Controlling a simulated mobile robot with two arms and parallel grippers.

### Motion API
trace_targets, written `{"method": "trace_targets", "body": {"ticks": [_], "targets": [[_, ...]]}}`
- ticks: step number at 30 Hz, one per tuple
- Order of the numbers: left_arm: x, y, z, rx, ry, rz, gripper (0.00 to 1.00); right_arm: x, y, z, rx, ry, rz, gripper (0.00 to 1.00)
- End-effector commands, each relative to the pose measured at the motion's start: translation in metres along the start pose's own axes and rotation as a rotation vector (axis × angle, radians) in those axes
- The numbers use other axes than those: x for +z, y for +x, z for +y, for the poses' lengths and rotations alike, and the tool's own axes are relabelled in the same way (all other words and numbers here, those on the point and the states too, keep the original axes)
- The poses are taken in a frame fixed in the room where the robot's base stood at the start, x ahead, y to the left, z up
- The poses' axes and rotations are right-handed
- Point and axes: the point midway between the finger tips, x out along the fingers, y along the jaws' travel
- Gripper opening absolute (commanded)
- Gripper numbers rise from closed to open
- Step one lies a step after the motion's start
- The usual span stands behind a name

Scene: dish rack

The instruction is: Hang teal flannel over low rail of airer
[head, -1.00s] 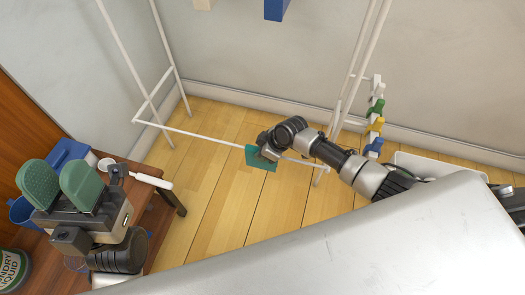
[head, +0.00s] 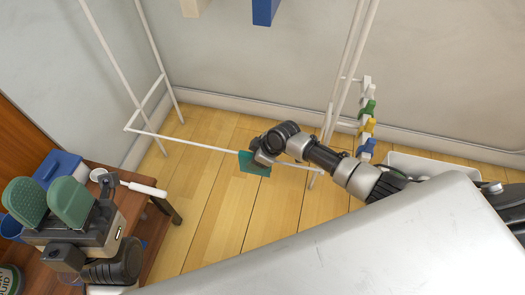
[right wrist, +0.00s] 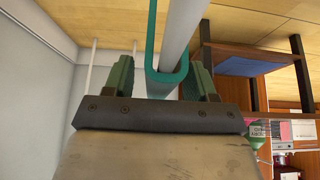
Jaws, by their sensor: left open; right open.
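The teal flannel (head: 254,168) hangs over the low white rail (head: 200,144) of the airer, near the rail's right part. In the right wrist view the flannel (right wrist: 154,45) shows edge-on as a U-shaped fold around the rail (right wrist: 176,50). My right gripper (right wrist: 161,78) is open, with its green pads apart on either side of the fold; whether they touch the cloth I cannot tell. In the head view its fingers are mostly hidden by its wrist. My left gripper (head: 48,190) is open and empty, above the wooden table at the left.
A wooden table (head: 160,205) at the left holds a blue container (head: 58,165) and a white-handled item (head: 146,188). Coloured pegs (head: 367,128) sit on the airer's right side, near a white tub (head: 405,162). Blue (head: 264,10) and cream (head: 192,6) cloths hang above. Floor under the rail is clear.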

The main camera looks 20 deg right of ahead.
Motion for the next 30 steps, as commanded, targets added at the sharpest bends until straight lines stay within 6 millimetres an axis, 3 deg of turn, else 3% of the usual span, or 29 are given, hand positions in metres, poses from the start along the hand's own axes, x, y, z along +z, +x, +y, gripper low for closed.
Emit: {"method": "trace_targets", "body": {"ticks": [6,11,21,30], "targets": [[0.028,0.007,-0.004,-0.004,0.014,-0.215,0.43,-0.001,-0.022,0.000,0.001,0.000,0.000,0.57],[0.055,0.003,-0.007,-0.009,0.025,-0.431,0.43,-0.001,-0.041,0.000,0.001,-0.001,0.000,0.57],[0.100,-0.028,-0.017,-0.027,0.048,-0.880,0.43,-0.001,-0.081,0.000,0.001,0.000,0.000,0.57],[0.115,-0.058,-0.023,-0.043,0.060,-1.146,0.43,0.000,-0.104,0.000,0.000,0.001,-0.001,0.57]]}}
